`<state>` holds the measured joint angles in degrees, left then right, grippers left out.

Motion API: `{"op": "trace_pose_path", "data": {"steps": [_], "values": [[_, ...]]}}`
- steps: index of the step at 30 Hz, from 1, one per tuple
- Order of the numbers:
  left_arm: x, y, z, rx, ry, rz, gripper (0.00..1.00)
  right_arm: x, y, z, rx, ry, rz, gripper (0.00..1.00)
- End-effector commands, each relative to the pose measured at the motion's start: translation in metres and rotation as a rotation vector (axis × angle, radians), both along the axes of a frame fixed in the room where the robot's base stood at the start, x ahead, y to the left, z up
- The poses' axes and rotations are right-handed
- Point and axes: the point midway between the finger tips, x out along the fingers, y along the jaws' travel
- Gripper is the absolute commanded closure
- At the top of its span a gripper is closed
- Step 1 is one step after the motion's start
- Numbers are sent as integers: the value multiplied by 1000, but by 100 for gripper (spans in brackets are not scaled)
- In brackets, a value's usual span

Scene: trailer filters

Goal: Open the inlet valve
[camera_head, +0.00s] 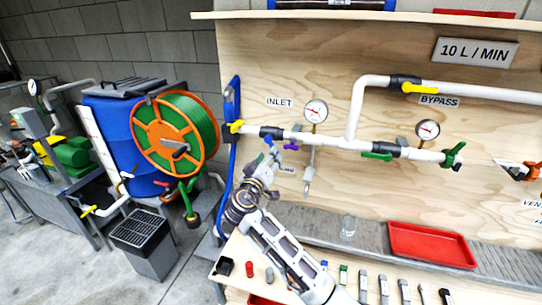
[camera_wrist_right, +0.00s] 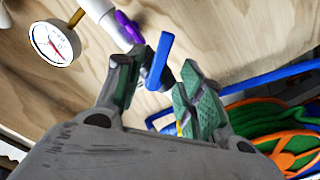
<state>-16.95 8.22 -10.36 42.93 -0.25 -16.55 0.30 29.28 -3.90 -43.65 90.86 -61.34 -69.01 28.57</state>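The INLET label (camera_head: 279,102) is on the plywood board above the white pipe. Below it is a black valve body (camera_head: 271,132), with a blue lever in front of it, partly hidden by my gripper in the head view. In the right wrist view the blue lever (camera_wrist_right: 159,61) stands between the fingers of my right gripper (camera_wrist_right: 155,95). The gripper is open, with the fingers apart on either side of the lever; contact cannot be told. The right gripper also shows in the head view (camera_head: 269,160). My left gripper is not in view.
A yellow handle (camera_head: 236,126) is at the pipe's left end, and a purple handle (camera_head: 291,147) is just right of my gripper. A pressure gauge (camera_head: 316,111) stands above the pipe. A blue hose (camera_head: 230,150) and a hose reel (camera_head: 174,135) are to the left.

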Motion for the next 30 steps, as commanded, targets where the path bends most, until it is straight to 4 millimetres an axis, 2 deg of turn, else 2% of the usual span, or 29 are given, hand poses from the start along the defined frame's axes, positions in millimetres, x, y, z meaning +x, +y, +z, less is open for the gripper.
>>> {"op": "trace_pose_path", "data": {"steps": [9,20,21,30], "values": [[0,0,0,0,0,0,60,-22,8,0,1,-1,1,62],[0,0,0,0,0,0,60,-25,9,0,1,-1,1,62],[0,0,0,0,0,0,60,-25,9,0,1,-1,1,63],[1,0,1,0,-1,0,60,-29,9,-13,1,22,1,100]]}}
